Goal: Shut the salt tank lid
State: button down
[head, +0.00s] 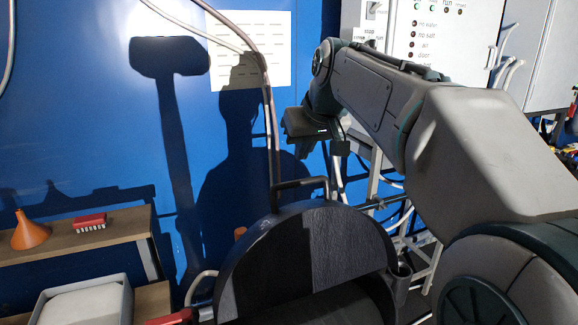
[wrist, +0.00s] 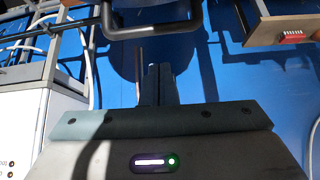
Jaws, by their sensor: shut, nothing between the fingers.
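The salt tank lid (head: 290,255) is a dark round disc in the head view. It stands raised and nearly upright, with a bar handle (head: 300,183) on its top edge. The handle also shows in the wrist view (wrist: 125,34) as a dark U-shaped bar, beyond my fingertips. The tank below the lid is mostly cut off by the bottom of the head view. My gripper (head: 303,150) hangs above the handle, fingers down, apart from it. In the wrist view my gripper (wrist: 152,69) has its fingers together, with nothing held.
A shelf (head: 90,237) at left holds an orange funnel (head: 29,232) and a red brush (head: 90,222). A white bin (head: 85,303) stands below. A control cabinet (head: 440,45) is at back right. Hoses (head: 268,120) run down the blue wall behind the lid.

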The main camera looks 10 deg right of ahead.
jog(key=w+a+f, duration=0.1)
jog(key=w+f, duration=0.5)
jog(key=w, duration=0.2)
jog(key=shift+s+d+f+p, duration=0.15)
jog(key=shift+s+p, duration=0.05)
jog(key=shift+s, duration=0.9)
jog(key=shift+s+d+f+p, duration=0.1)
jog(key=shift+s+d+p, duration=0.05)
jog(key=shift+s, duration=0.9)
jog(key=shift+t, duration=0.3)
